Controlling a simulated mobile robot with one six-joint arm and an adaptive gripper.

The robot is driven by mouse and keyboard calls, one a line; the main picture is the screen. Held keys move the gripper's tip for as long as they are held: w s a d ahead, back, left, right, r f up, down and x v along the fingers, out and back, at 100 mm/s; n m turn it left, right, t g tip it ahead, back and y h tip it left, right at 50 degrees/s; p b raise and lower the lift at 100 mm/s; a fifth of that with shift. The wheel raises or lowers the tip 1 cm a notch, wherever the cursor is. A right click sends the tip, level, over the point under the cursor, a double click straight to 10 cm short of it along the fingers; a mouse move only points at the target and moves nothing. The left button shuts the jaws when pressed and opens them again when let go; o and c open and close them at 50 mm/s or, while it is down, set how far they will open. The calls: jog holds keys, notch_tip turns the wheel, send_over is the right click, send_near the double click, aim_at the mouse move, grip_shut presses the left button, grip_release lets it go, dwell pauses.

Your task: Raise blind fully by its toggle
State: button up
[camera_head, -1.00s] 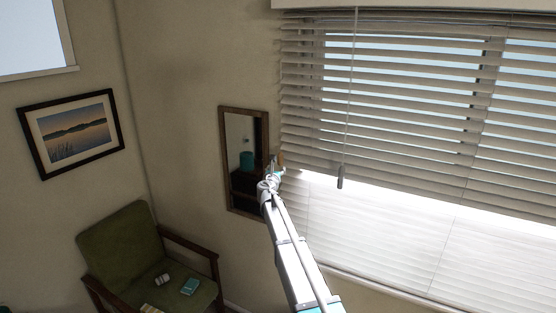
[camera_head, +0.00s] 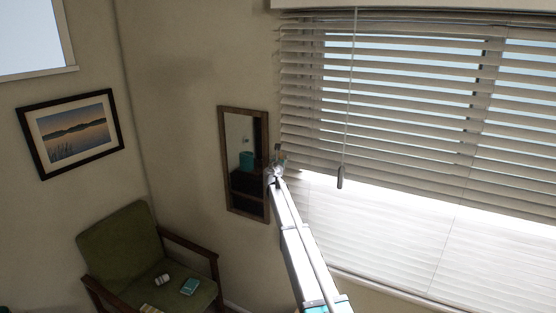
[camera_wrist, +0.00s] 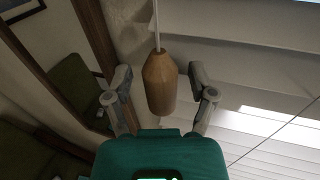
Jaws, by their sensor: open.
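The blind (camera_head: 400,110) has grey-beige slats over the upper window, spaced with sky showing between them. A dark toggle (camera_head: 340,177) hangs on a pale cord in front of it. A wooden toggle (camera_wrist: 160,85) hangs on a cord in the wrist view, tapered at the top. My gripper (camera_wrist: 159,78) is open, with one finger on each side of this wooden toggle and visible gaps to it. In the head view my gripper (camera_head: 279,156) is at the blind's left edge, where the wooden toggle is too small to make out clearly.
A wood-framed mirror (camera_head: 243,162) hangs on the wall close left of my gripper. A green chair (camera_head: 120,245) with small items stands lower left, below a framed picture (camera_head: 72,138). Below the dim slats is a bright, faintly lined area (camera_head: 400,235).

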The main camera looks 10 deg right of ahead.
grip_shut()
jog(key=shift+a, duration=0.15)
jog(key=shift+f+b, duration=0.6)
jog(key=shift+b, duration=0.1)
notch_tip(320, 180, down, 47)
jog(key=b, duration=4.7)
jog(key=shift+f, duration=0.2)
grip_release()
